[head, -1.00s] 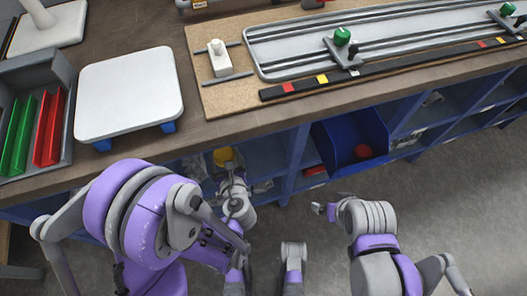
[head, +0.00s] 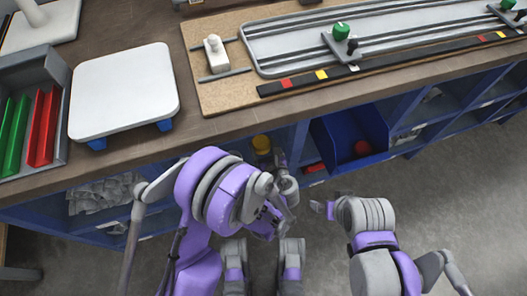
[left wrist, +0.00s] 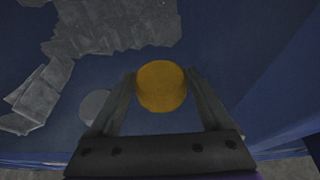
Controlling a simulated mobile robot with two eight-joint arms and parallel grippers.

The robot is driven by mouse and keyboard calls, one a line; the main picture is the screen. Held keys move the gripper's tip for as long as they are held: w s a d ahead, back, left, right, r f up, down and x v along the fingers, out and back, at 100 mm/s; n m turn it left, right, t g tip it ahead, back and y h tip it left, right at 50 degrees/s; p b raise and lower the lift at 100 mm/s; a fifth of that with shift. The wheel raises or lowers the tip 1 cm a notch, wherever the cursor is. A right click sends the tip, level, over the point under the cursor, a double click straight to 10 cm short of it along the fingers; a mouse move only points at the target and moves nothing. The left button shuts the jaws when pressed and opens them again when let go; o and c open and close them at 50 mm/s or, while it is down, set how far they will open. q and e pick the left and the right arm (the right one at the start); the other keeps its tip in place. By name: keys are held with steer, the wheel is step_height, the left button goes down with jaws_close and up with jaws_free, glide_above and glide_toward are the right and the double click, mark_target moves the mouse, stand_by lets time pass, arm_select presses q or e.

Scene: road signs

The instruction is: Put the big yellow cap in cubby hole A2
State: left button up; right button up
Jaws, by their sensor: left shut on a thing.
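The yellow cap (head: 262,143) shows in the head view just under the workbench's front edge, at the fronts of the blue cubbies. My left gripper (head: 265,156) is shut on it. In the left wrist view the cap (left wrist: 161,85) sits between the two fingertips of my left gripper (left wrist: 162,92), in front of a dark blue cubby inside. No label can be read, so I cannot tell which hole is A2. My right gripper (head: 322,208) is out in front of the cubbies, away from the cap; its jaw state is unclear.
A blue bin (head: 348,136) with a red round thing (head: 362,148) stands to the right of the cap. Grey crumpled pieces (left wrist: 115,22) and a grey disc (left wrist: 95,105) lie in the cubby in the wrist view. The workbench (head: 150,146) overhangs the cubbies.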

mark_target(264, 152)
arm_select(q)
step_height(264, 152, down, 5)
steer(key=shift+r+b, duration=0.15)
steer(key=shift+b, duration=0.5)
steer(key=shift+d, duration=0.2)
steer(key=shift+f, duration=0.3)
steer(key=o, duration=1.2)
steer(key=shift+o, duration=0.2)
steer(key=shift+r, duration=0.1)
